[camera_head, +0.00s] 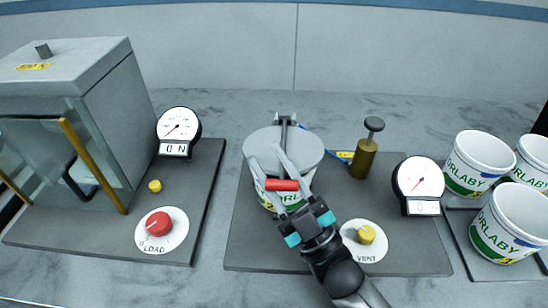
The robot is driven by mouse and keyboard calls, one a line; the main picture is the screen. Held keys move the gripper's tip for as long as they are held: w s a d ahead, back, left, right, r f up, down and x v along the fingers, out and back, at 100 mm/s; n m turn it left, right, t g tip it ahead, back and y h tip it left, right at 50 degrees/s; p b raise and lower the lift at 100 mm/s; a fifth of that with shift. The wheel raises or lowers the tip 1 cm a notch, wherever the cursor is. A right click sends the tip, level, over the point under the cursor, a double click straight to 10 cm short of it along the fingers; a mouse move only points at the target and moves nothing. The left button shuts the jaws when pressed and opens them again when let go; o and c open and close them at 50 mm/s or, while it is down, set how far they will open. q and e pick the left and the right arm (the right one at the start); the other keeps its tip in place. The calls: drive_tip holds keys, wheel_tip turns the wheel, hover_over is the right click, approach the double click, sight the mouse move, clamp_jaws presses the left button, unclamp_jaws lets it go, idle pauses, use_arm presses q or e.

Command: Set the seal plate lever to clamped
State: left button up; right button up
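The seal plate lever shows a short red grip bar (281,184) in front of a white lidded tub (270,198). Round grey seal plate (295,140) lies over the tub's top, with a hinge bracket behind it. My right gripper (264,153) reaches in from the lower right. Its two grey fingers are spread, one near each end of the red bar, with their tips over the plate. I cannot tell whether they touch the bar. My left gripper is not in view.
Beside the tub stand a brass plunger (364,158), a gauge (418,179) and a yellow VENT knob (366,234). Left are a glass-fronted cabinet (100,130), a red LOAD knob (159,223) and another gauge (178,125). Several white tubs (480,160) stand at right.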

drive_tip(key=shift+o, duration=0.5)
drive_tip(key=shift+s+a+r, duration=0.15)
drive_tip(key=shift+s, duration=0.25)
drive_tip(key=shift+y, duration=0.3)
drive_tip(key=shift+r, duration=0.1)
drive_tip(key=s+d+f, duration=0.1)
drive_tip(key=s+d, duration=0.8)
drive_tip(key=shift+d+p, duration=0.15)
drive_tip(key=shift+p, duration=0.15)
